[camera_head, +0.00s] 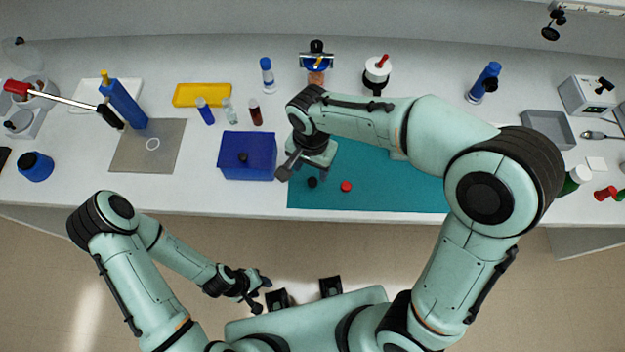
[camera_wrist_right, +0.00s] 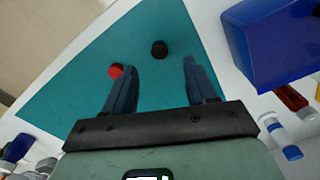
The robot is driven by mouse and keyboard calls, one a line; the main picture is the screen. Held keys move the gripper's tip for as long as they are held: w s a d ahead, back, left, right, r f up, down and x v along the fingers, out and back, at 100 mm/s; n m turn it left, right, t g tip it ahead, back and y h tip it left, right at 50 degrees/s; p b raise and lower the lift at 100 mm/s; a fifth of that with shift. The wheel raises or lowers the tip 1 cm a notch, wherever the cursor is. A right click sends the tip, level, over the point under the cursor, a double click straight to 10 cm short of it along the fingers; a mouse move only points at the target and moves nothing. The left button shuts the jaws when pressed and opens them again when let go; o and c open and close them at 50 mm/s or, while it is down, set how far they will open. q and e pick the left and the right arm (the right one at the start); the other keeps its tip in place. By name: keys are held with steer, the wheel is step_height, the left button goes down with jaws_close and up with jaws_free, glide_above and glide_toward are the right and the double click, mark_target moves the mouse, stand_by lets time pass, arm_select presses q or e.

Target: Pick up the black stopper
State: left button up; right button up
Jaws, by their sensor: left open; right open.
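The black stopper (camera_head: 312,182) lies on the teal mat (camera_head: 400,192) near the mat's left front corner. It also shows in the right wrist view (camera_wrist_right: 159,49), ahead of and between the two fingers. A red stopper (camera_head: 346,186) lies to its right on the mat; in the right wrist view the red stopper (camera_wrist_right: 116,70) is close beside the tip of one finger. My right gripper (camera_wrist_right: 160,70) is open and empty above the mat, apart from the black stopper. My left gripper (camera_head: 262,294) is open and empty, away from the table in front of its edge.
A blue box (camera_head: 247,168) stands just left of the mat, close to my right gripper. Several vials, a yellow tray (camera_head: 202,95) and a grey mat (camera_head: 130,158) are further left. A grey tray (camera_head: 548,128) is at the right. The mat's front strip is otherwise clear.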

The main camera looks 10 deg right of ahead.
mark_target(312, 180)
steer(key=shift+w+f, duration=0.15)
steer(key=shift+f, duration=0.65)
step_height(312, 180, down, 5)
steer(key=shift+d+f, duration=0.1)
steer(key=shift+d, duration=0.05)
jaws_close()
